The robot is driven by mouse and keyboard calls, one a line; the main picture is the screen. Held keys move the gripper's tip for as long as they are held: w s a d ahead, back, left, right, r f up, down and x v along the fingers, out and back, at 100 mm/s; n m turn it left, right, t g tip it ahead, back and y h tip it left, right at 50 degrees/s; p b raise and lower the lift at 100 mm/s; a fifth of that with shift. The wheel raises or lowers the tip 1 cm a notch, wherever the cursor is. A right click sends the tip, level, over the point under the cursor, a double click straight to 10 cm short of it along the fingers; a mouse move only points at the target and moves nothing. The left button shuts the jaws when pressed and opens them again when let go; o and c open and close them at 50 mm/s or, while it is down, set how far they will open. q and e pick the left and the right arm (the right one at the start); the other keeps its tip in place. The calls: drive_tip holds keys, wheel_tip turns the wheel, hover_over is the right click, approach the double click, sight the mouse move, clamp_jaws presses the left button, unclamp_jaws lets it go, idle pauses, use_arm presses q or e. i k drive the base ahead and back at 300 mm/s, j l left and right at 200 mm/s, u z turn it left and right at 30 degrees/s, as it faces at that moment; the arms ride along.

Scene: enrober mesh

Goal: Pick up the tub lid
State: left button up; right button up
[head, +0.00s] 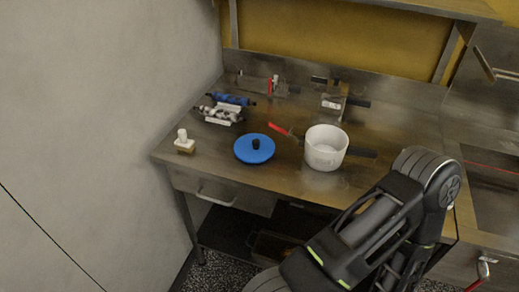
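The tub lid (243,155) is a blue disc with a black knob in its middle. It lies flat on the steel worktop, left of centre in the head view, with its knob facing up. A white tub (325,158) with an open top stands just to its right, apart from it. No gripper shows in the head view. Only links of one of my arms show at the lower right, and they are clear of the lid.
A small white-topped block (184,142) stands left of the lid. Blue and silver tools (227,107) lie behind it. A red-handled tool (281,129) and a dark bar lie by the tub. A wall bounds the left side. The worktop's front strip before the lid is clear.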

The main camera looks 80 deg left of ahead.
sight(251, 148)
drive_tip(key=u, duration=2.85)
drive_tip(key=i+l, duration=0.4)
drive_tip(key=z, duration=1.65)
drive_tip(key=k+j, duration=0.15)
drive_tip(key=k, duration=0.25)
drive_tip(key=k+j, duration=0.15)
drive_tip(key=k, duration=0.3)
drive_tip(key=k+j, duration=0.15)
drive_tip(key=k, duration=0.25)
drive_tip(key=i, duration=0.25)
